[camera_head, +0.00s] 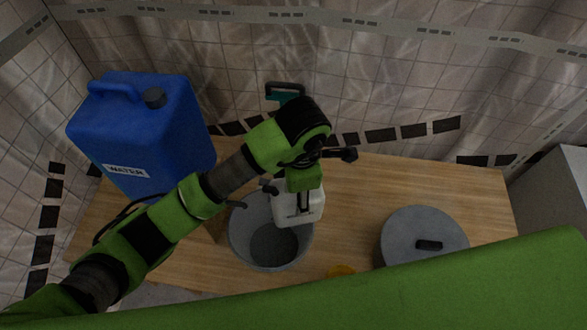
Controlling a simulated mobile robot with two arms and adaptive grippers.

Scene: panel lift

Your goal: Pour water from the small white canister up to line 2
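The small white canister (288,212) shows in the head view over the right rim of an open grey pot (238,246). It looks roughly upright. My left gripper (303,198) reaches in from the left above it and is shut on its upper part; the fingers are partly hidden by the wrist. The pot's inside is grey and shadowed. I cannot make out line 2 or any water in it. My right gripper is not in view.
A large blue water container (165,135) stands at the left. A lidded grey pot (405,240) is at the right. A teal item with a black handle (285,91) is at the back. The wooden table (365,200) is clear between the pots.

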